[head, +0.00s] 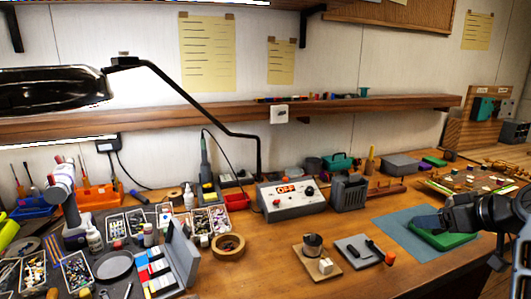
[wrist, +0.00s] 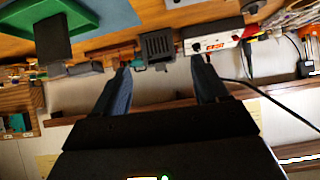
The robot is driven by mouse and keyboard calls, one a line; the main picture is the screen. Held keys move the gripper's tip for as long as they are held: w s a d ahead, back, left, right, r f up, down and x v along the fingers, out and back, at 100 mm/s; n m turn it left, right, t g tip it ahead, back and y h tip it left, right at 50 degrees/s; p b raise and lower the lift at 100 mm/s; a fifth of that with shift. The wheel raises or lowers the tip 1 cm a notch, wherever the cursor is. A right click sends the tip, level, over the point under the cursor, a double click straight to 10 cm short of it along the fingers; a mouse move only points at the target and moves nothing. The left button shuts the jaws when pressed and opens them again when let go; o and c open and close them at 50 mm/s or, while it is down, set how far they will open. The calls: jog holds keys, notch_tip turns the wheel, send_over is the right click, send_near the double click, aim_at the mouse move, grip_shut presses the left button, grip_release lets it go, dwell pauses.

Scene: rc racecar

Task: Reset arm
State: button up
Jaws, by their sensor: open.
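That view looks upside down across the bench toward the wall. The green object (wrist: 58,20) is at its upper left, with a dark upright part by it. Whether my gripper touches the green object cannot be told from the head view.
A grey control box (head: 291,197) marked OFF and a dark vented box (head: 349,193) stand at the bench's back. A black lamp arm (head: 200,103) reaches over the left side, above crowded tools and parts trays. The wooden front right of the bench (head: 430,275) is bare.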

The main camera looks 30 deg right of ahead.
jog(key=shift+m+h, duration=0.3)
jog(key=shift+m, duration=0.2)
jog(key=a+f, duration=0.6)
jog(key=a, duration=0.1)
jog(key=w+a+f, duration=0.1)
jog(key=a+f, duration=0.2)
jog(key=shift+a+f, duration=0.25)
jog(key=shift+f, duration=0.05)
jog(key=s+a+f+t, duration=0.1)
jog(key=s+a+f, duration=0.2)
jog(key=a, duration=0.3)
jog(key=s+a+f, duration=0.3)
jog(key=a, duration=0.4)
jog(key=s+a+r+n+t+y, duration=0.1)
jog(key=s+a+r+n, duration=0.1)
jog(key=s+a+r, duration=0.2)
jog(key=s+a+r+n+t+y, duration=0.2)
jog(key=s+a+r, duration=0.2)
jog(key=s+a, duration=0.7)
jog(key=s, duration=0.3)
jog(key=shift+a+r+t, duration=0.15)
jog(key=shift+r+t, duration=0.15)
jog(key=shift+r, duration=0.05)
